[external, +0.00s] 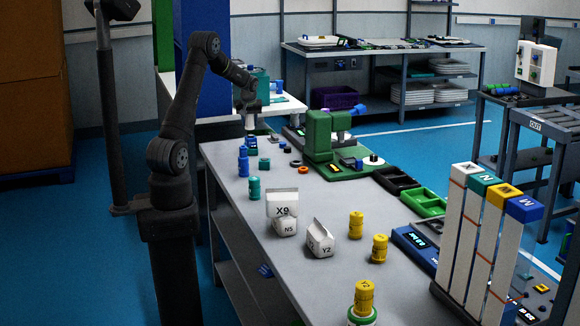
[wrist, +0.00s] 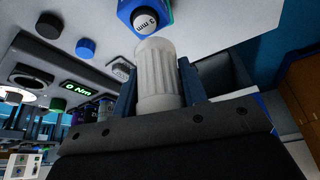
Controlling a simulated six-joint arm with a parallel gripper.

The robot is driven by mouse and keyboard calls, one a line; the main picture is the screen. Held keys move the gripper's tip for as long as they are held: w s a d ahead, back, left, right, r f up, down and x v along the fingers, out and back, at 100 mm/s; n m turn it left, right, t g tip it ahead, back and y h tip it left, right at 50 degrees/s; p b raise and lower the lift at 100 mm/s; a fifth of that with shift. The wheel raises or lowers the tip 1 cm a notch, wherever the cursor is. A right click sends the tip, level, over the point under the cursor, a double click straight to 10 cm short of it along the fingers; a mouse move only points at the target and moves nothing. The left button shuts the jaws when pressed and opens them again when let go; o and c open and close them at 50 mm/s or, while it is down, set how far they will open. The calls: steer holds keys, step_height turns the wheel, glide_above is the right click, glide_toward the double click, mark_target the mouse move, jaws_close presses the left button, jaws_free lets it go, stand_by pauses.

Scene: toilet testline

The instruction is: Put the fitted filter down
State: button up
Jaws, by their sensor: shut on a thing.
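In the wrist view a white ribbed cylinder, which looks like the filter (wrist: 158,72), sits between the two fingers of my gripper (wrist: 156,88). The gripper is shut on it. Its far end is close to a blue piece (wrist: 128,14) with a white round part marked "3 mm"; I cannot tell whether they touch. In the external view my gripper (external: 250,108) is low over the far left end of the grey bench (external: 225,172). The white filter (external: 250,122) shows under it, above a small blue item (external: 252,145).
Blue canisters (external: 243,165) and teal canisters (external: 255,190) stand along the left edge. A green machine (external: 318,137) stands to the right. White cartons (external: 283,205), yellow canisters (external: 356,225) and tall panels (external: 480,240) are nearer the camera. Bare bench lies between them.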

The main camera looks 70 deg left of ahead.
steer(key=s+d+n+g, duration=0.3)
steer(key=s+d+n, duration=0.3)
steer(key=d+n, duration=0.15)
steer(key=n+g+h, duration=0.2)
steer(key=n, duration=0.5)
glide_above(227, 165)
steer(key=w+d, duration=0.1)
step_height(227, 165, down, 10)
steer(key=shift+w+f, duration=0.15)
steer(key=shift+f, duration=0.2)
steer(key=o, duration=1)
steer(key=shift+r, duration=0.1)
steer(key=v, duration=1.2)
steer(key=shift+d+r, duration=0.1)
steer(key=shift+d, duration=0.15)
